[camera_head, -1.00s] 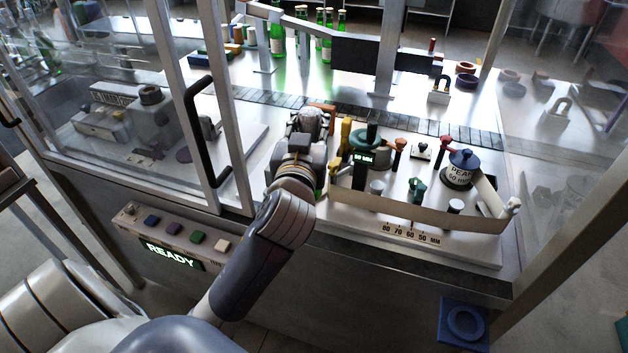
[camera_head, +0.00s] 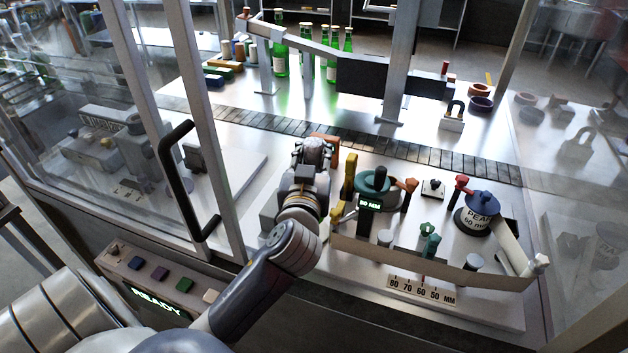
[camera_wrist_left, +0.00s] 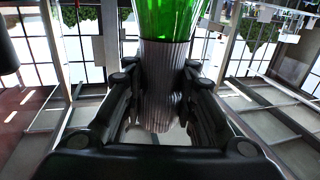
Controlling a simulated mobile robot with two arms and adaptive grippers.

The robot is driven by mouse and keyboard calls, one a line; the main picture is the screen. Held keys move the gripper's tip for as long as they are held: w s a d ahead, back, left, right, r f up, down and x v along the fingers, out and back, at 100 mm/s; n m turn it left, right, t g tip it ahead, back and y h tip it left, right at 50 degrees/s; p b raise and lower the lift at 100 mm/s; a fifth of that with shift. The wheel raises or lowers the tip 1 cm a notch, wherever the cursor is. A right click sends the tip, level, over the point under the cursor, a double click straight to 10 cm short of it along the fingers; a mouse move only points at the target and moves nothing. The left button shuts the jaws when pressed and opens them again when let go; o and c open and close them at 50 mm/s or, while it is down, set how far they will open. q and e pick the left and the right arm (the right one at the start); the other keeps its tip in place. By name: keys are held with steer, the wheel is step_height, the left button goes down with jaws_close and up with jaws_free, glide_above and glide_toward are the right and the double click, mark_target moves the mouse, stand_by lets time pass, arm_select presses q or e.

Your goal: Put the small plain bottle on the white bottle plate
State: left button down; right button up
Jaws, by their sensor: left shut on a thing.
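My left gripper (camera_head: 314,158) is over the work surface, its fingers hidden by the wrist in the head view. In the left wrist view the gripper (camera_wrist_left: 160,82) is shut on a green glass bottle (camera_wrist_left: 168,16), its fingers on either side of a grey, ribbed sleeve-like part (camera_wrist_left: 160,98). The green glass runs off the top of that view, so its far end is hidden. A pale flat plate (camera_head: 240,172) lies left of the gripper, partly behind the door frame; I cannot tell whether it is the white bottle plate. My right gripper does not show.
Right of the gripper, a crowded bench holds a yellow handle (camera_head: 349,176), a green-topped device (camera_head: 374,180) and a blue-lidded weight (camera_head: 481,211). A cream strip (camera_head: 430,262) borders its front. A dark track (camera_head: 420,156) runs behind. Green bottles (camera_head: 332,62) stand at the back.

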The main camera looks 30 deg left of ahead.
arm_select(q)
steer(key=shift+s+f, duration=0.1)
steer(key=shift+f, duration=0.6)
steer(key=f, duration=0.2)
steer(key=shift+w+f, duration=0.2)
steer(key=shift+f, duration=0.45)
steer(key=shift+s, duration=0.1)
steer(key=shift+f, duration=0.1)
steer(key=c, duration=1.7)
jaws_free()
steer(key=shift+f, duration=0.15)
steer(key=o, duration=0.5)
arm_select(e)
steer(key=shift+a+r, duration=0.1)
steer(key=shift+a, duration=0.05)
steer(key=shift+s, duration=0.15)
